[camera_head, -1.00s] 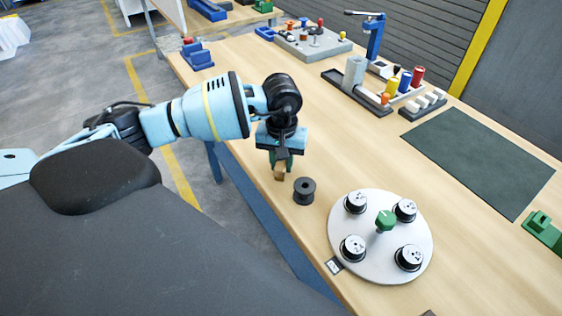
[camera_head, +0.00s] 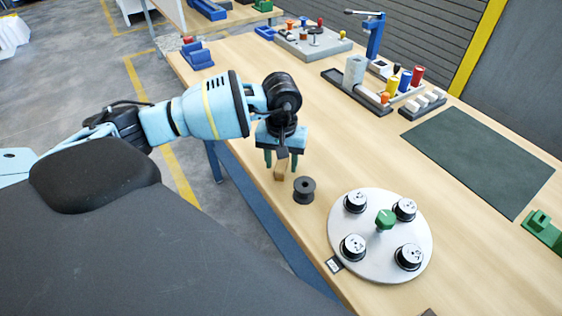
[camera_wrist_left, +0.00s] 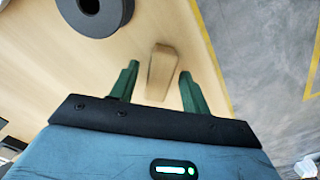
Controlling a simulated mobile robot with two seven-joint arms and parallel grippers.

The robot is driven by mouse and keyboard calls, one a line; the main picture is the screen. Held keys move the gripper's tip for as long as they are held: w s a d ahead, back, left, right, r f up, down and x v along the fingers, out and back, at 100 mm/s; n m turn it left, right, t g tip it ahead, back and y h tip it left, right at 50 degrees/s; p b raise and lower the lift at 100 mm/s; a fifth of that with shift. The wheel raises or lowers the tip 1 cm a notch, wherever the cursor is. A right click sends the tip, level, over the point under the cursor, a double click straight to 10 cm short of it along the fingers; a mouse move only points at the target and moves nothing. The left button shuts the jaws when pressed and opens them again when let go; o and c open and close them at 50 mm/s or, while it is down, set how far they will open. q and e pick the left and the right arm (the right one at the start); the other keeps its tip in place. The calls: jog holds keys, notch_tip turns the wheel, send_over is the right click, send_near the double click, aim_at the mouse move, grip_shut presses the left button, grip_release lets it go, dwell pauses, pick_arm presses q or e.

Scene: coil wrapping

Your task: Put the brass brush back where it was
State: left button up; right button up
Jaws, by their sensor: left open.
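The brush (camera_head: 279,173) shows as a small tan wooden block near the table's left edge; no brass bristles can be made out. It also shows in the left wrist view (camera_wrist_left: 161,70), between the two green fingers. My left gripper (camera_head: 281,163) is open over the brush, one finger on each side, with a gap at both sides. The brush appears to rest on the table. My right gripper is not in view.
A black spool (camera_head: 304,190) stands close beside the brush. A round grey turntable (camera_head: 381,268) with several spools and a green knob is to the right. A dark mat (camera_head: 480,160) lies farther back. Racks and a blue press (camera_head: 375,38) stand at the back.

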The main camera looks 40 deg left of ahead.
aim_at(281, 162)
pick_arm(q)
notch_tip(281, 162, up, 12)
jog(key=shift+f+b, duration=0.2)
jog(key=shift+b, duration=0.25)
